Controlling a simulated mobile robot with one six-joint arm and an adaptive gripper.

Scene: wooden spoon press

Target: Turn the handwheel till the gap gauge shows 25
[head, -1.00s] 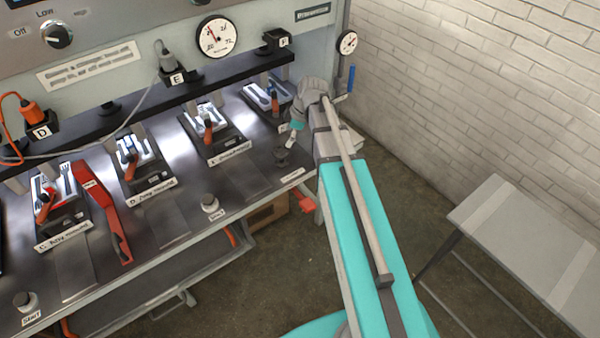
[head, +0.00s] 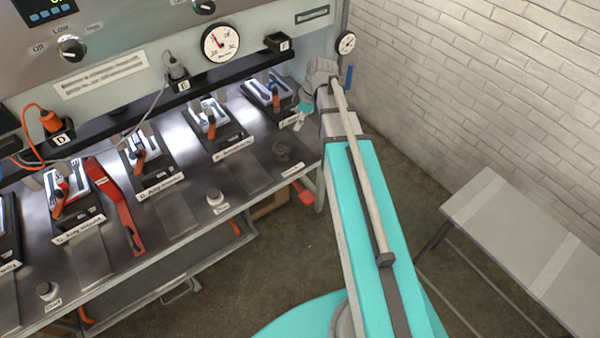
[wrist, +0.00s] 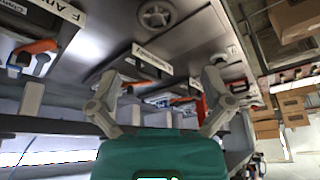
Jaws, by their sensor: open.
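A smaller dial (head: 346,43) is at the right. I cannot tell which is the gap gauge.
Several trays with orange-handled tools line the bench, including one (head: 268,92) just left of my gripper. A blue lever (head: 349,77) is close to my wrist. A red tool (head: 117,205) lies farther left. A grey side table (head: 490,210) stands at right.

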